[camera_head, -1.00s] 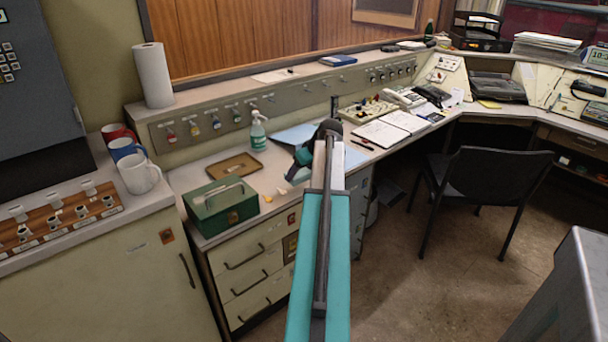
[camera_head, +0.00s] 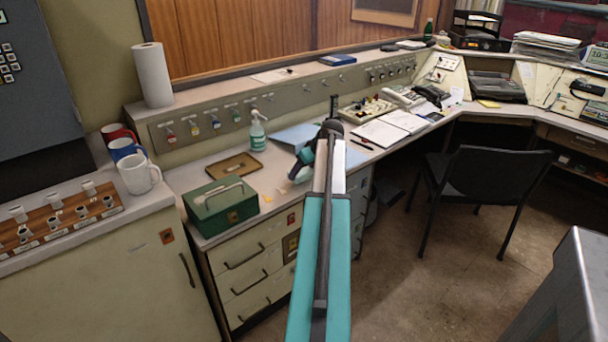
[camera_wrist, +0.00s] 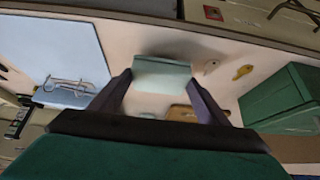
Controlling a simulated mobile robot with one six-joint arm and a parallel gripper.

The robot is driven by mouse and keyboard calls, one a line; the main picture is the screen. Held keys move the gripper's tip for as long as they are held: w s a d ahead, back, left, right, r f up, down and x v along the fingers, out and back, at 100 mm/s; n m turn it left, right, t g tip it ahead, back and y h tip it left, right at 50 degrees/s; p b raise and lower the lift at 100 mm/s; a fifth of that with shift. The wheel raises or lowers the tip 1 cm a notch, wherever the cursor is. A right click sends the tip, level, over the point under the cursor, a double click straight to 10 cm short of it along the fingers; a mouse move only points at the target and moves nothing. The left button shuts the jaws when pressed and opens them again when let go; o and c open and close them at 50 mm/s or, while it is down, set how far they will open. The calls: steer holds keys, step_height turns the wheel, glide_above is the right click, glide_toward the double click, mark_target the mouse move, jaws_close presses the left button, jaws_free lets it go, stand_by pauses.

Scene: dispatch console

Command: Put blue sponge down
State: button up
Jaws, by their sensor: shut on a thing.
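In the wrist view, the blue sponge (camera_wrist: 162,75) is a pale blue-green block between the two dark fingers of my gripper (camera_wrist: 162,88). The gripper is shut on it, above the pale desk top. I cannot tell the gap between the sponge and the desk. In the head view, my gripper (camera_head: 297,172) is over the desk between the brown tray and the blue sheet, partly hidden by my arm. The sponge is too small and too covered there to make out clearly.
A green cash box (camera_head: 220,205) and a brown tray (camera_head: 251,162) are left of my gripper. A spray bottle (camera_head: 257,132) stands behind. Small yellow tags (camera_wrist: 243,71) lie near the cash box. A black chair (camera_head: 487,185) stands right.

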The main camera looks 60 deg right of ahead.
steer(key=shift+f, duration=1)
steer(key=shift+f, duration=0.15)
steer(key=o, duration=1)
steer(key=v, duration=1.2)
steer(key=shift+s, duration=0.1)
